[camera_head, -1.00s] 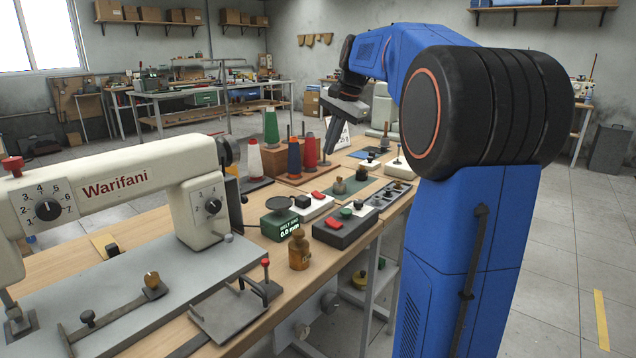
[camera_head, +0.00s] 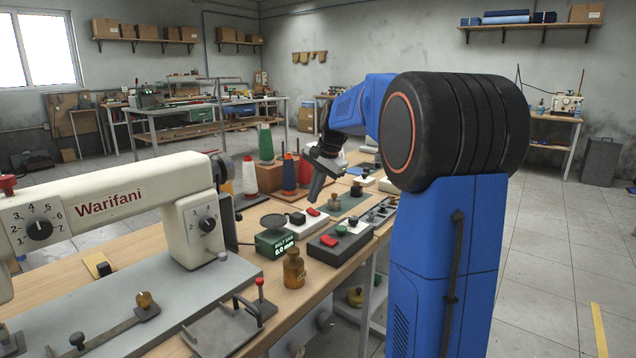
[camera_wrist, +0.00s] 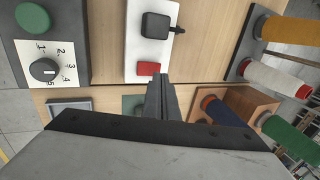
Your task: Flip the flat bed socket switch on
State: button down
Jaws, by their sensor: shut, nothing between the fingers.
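A white socket strip (camera_head: 308,225) lies on the table with a black plug (camera_head: 297,218) in it. Its red rocker switch (camera_head: 313,211) is at the strip's far end. The wrist view shows the same strip (camera_wrist: 135,45), plug (camera_wrist: 155,26) and switch (camera_wrist: 148,68). My gripper (camera_head: 315,200) is shut and empty, pointing down close to the switch. In the wrist view the fingertips (camera_wrist: 160,76) appear just beside and below the red switch. I cannot tell whether they touch it or which way the rocker is tilted.
A dark control box (camera_head: 340,240) with a red switch sits right of the strip; its dial (camera_wrist: 45,69) shows in the wrist view. Thread spools (camera_head: 289,173) stand left of my gripper. A small scale (camera_head: 272,238) and amber bottle (camera_head: 294,268) are in front.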

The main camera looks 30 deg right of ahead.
aim_at(310, 208)
jog(key=shift+x, duration=1.15)
jog(key=shift+w+a+f+g, duration=0.1)
jog(key=shift+w+f+g, duration=0.2)
jog(key=shift+g, duration=0.1)
jog(key=shift+s, duration=0.15)
jog(key=shift+s+d+r, duration=0.1)
jog(key=shift+s+d, duration=0.05)
jog(key=shift+s, duration=0.25)
jog(key=shift+s+d+r, duration=0.1)
jog(key=shift+s+d, duration=0.1)
jog(key=shift+s, duration=0.15)
notch_tip(310, 208, up, 14)
jog(key=shift+s, duration=0.45)
jog(key=shift+s+d, duration=0.1)
jog(key=shift+d, duration=0.05)
